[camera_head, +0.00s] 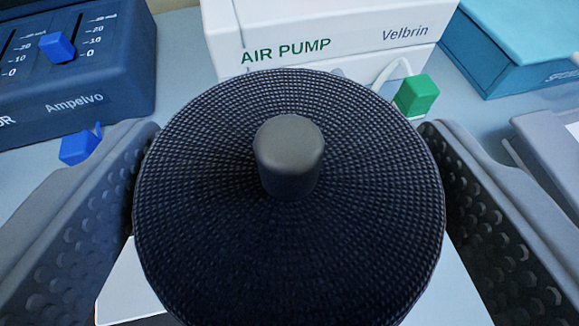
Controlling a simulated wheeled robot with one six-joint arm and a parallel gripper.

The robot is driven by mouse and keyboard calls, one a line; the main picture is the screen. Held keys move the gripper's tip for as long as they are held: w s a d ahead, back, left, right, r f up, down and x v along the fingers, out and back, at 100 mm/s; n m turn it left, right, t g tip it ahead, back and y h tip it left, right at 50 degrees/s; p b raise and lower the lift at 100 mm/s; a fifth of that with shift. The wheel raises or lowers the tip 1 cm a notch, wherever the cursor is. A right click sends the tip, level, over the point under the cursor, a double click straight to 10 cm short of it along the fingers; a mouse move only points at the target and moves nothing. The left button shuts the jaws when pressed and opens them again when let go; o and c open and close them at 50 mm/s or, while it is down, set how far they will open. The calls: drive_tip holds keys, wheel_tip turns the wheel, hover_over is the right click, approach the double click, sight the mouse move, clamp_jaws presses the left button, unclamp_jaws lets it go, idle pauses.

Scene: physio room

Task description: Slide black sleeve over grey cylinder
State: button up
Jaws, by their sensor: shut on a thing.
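The black sleeve (290,245) is a large, round, finely ribbed dark piece in the middle of the view. My gripper (288,135) is shut on it, with a perforated grey jaw against its left and right sides. The grey cylinder (289,155) stands up at the sleeve's centre, its rounded top showing. The sleeve surrounds it in the picture. The cylinder's lower part and the sleeve's underside are hidden, so I cannot tell how far down the sleeve sits.
A white air pump (330,30) stands behind, with a green block (417,95) at its right front. A dark blue device (75,75) with a blue slider is at back left, a small blue block (80,146) below it. A teal box (525,50) is at back right.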

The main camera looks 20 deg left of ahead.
drive_tip(key=o, duration=1.5)
drive_tip(key=shift+s, duration=0.1)
drive_tip(key=v, duration=1.7)
drive_tip(key=shift+r, duration=0.2)
